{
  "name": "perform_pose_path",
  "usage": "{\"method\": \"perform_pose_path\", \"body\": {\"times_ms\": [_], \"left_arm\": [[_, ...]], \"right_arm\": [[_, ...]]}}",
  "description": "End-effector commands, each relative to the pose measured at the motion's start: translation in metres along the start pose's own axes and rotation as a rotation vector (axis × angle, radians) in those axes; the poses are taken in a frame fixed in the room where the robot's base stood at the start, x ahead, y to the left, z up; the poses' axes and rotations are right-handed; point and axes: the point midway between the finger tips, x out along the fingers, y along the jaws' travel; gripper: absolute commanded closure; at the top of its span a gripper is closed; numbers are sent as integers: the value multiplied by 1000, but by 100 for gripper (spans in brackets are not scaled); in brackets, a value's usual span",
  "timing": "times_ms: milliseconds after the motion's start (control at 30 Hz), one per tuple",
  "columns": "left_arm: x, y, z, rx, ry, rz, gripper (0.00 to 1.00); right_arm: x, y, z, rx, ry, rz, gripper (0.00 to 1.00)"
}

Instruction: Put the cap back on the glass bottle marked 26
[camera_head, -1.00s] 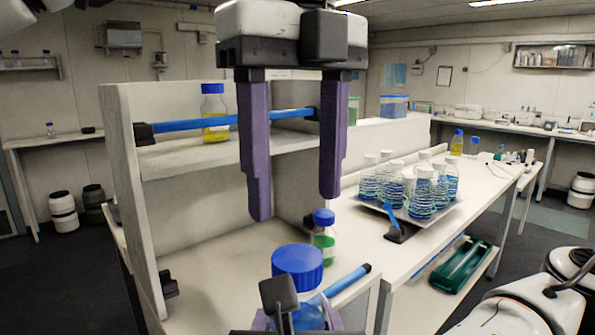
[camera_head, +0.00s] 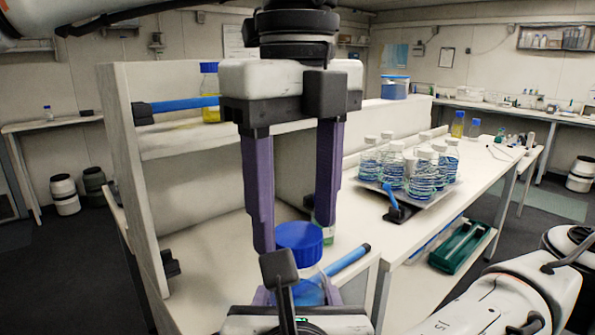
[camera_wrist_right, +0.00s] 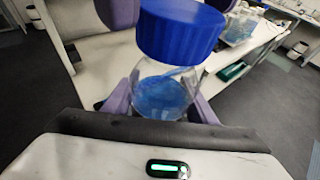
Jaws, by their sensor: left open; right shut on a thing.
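A glass bottle (camera_head: 310,292) with blue liquid stands upright in my right gripper (camera_head: 298,297), which is shut on it. A wide blue cap (camera_head: 299,243) sits at the bottle's mouth; I cannot tell whether it is screwed down. The right wrist view shows the cap (camera_wrist_right: 180,30) above the clear bottle (camera_wrist_right: 160,92), between my right gripper's purple fingers (camera_wrist_right: 165,98). No number is legible. My left gripper (camera_head: 294,235) points down, open, its fingertips at cap height on either side; its fingers also show in the right wrist view (camera_wrist_right: 165,14). Contact with the cap is unclear.
A small bottle with green liquid (camera_head: 329,236) stands close behind the cap, partly hidden. Several blue-patterned bottles stand on a tray (camera_head: 440,192). A shelf (camera_head: 190,150) rises on the left.

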Motion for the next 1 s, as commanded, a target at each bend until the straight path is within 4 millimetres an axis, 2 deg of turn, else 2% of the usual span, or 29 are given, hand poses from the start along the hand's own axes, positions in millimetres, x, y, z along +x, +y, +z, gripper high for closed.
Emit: {"method": "perform_pose_path", "body": {"times_ms": [200,467,500,567,733,867,1000], "left_arm": [[16,0,0,1,1,1,44],[17,0,0,1,1,0,44],[17,0,0,1,1,0,45],[17,0,0,1,1,0,56],[17,0,0,1,1,0,84],[17,0,0,26,2,0,86],[18,0,-1,231,6,-1,86]], "right_arm": [[0,0,1,2,-3,0,100],[0,0,1,2,-3,0,100],[0,0,1,2,-3,0,100],[0,0,1,2,-3,0,100],[0,0,1,2,-3,1,100],[0,0,1,1,-3,1,100],[0,0,1,1,-2,1,100]]}}
